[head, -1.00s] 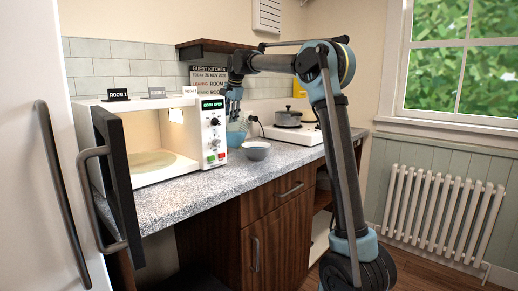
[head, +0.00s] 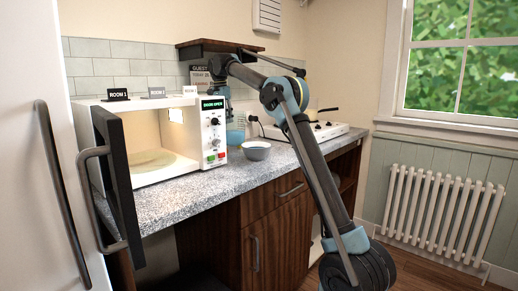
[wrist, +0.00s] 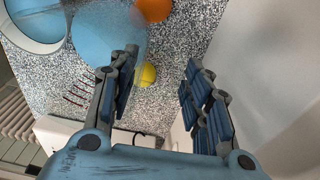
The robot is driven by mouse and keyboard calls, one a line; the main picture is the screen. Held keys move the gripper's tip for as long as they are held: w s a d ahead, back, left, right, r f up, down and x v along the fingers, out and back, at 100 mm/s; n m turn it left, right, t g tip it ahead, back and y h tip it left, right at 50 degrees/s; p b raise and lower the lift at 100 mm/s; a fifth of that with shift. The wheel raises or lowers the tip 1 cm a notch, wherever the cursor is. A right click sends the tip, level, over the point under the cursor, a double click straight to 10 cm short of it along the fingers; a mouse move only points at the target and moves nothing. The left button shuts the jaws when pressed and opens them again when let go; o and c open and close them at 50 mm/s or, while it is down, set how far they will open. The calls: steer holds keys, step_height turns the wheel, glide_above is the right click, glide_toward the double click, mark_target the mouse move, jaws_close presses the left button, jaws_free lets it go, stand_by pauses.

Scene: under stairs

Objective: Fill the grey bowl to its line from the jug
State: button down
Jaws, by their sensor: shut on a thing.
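The grey bowl (head: 256,151) stands upright on the speckled counter, right of the microwave. In the wrist view the bowl (wrist: 32,47) is cut off at the upper left, with pale blue inside; I cannot make out its line. The clear jug with blue liquid (head: 235,133) is behind and left of the bowl, partly hidden by the microwave. Its blue content fills the upper left of the wrist view beside the bowl. My gripper (wrist: 165,95) is shut on the jug, though the clear wall is hard to see between its fingers. I see no pouring stream.
The microwave (head: 190,145) stands left with its dark door (head: 117,175) open towards me. A hob (head: 325,130) is at the right, partly behind my arm. A shelf (head: 215,47) hangs above. Round orange (wrist: 153,9) and yellow (wrist: 148,74) things lie near the jug.

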steer(key=shift+f, duration=0.1)
steer(key=shift+r, duration=2.05)
steer(key=shift+d, duration=0.15)
